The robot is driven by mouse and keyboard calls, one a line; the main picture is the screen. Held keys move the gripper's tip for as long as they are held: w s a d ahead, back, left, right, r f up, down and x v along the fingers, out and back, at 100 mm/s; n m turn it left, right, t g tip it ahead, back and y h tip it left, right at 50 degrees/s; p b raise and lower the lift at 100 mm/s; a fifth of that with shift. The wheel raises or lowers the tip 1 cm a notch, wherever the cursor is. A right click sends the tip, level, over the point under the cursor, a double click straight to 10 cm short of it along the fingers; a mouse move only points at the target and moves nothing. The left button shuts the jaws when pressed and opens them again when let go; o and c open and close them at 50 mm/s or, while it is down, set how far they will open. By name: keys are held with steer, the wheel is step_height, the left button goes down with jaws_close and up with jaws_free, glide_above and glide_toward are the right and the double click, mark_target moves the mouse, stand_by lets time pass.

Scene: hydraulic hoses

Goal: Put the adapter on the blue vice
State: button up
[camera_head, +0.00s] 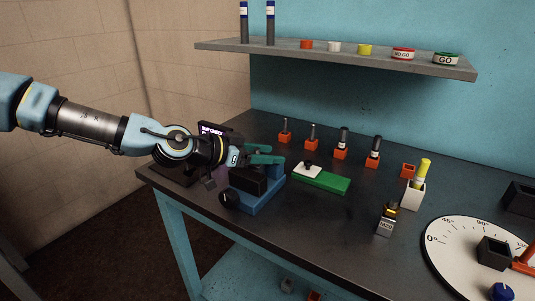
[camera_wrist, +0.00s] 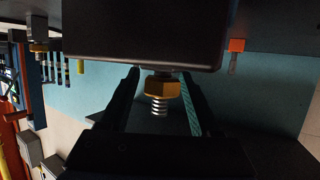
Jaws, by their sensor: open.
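The blue vice (camera_head: 264,197) stands at the left part of the bench, with a dark body and a round black knob on its near side. My gripper (camera_head: 263,154) is right above the vice, its two teal fingers apart. In the wrist view a brass hex adapter (camera_wrist: 160,87) with a threaded silver end shows between the open fingers, against a large dark block (camera_wrist: 140,38) that looks like the vice's body. The fingers appear apart from the adapter on both sides. In the head view the adapter is not clearly visible by the fingers.
A green board (camera_head: 325,182) with a white piece lies right of the vice. Orange holders with pins stand behind. A grey M20 block (camera_head: 386,222), a white holder (camera_head: 412,194) and a round dial (camera_head: 455,260) are farther right. A dark screen (camera_head: 212,130) stands behind my wrist.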

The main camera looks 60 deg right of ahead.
steer(key=shift+r, duration=0.25)
steer(key=b+v, duration=0.2)
steer(key=v, duration=1)
steer(key=shift+b, duration=0.35)
